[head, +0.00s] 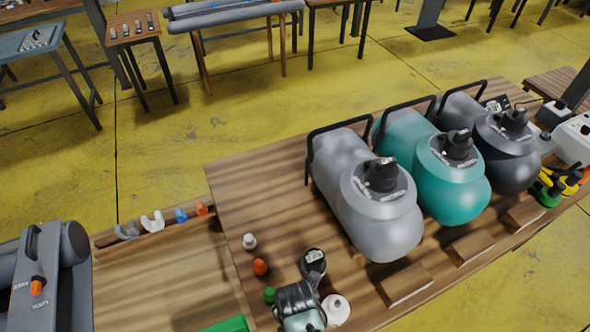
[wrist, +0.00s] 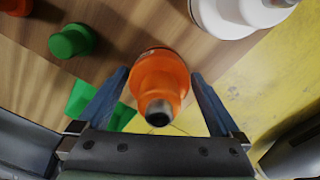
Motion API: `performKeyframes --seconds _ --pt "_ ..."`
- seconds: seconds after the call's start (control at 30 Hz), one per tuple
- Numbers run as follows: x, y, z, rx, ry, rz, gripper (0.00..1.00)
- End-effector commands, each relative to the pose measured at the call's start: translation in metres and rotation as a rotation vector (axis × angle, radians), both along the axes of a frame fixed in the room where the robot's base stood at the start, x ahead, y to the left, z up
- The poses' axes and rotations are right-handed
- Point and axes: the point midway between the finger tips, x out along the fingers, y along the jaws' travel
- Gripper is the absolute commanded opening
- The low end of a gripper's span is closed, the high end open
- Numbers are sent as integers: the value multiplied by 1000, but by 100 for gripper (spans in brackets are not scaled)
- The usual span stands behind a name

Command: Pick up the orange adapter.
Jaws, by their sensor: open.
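An orange adapter (wrist: 158,75) with a stepped body and a dark-tipped narrow end stands in the middle of the wrist view. My gripper (wrist: 160,77) is open, with one blue-grey finger on either side of it. Small gaps show beside the adapter. In the head view my gripper (head: 298,296) is low over the table, and the adapter between its fingers is hidden there.
A green piece (wrist: 72,40) and a white round part (wrist: 240,15) are close by. Large grey and teal pumps (head: 455,195) stand to the right. A flat green thing (wrist: 85,100) is by the left finger.

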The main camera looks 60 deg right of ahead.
Motion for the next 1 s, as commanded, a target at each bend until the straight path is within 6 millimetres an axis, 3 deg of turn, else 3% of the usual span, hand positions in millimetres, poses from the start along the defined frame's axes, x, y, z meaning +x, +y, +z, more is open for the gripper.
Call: performKeyframes --seconds 0.07,0.4,0.5,0.77,1.0 --pt "0 0 0 0 0 0 100" --pt "0 0 0 0 0 0 39" --pt "0 0 1 0 -1 -1 26" --pt "1 0 4 -1 -2 0 25" --pt "1 -1 39 -4 -5 0 25"
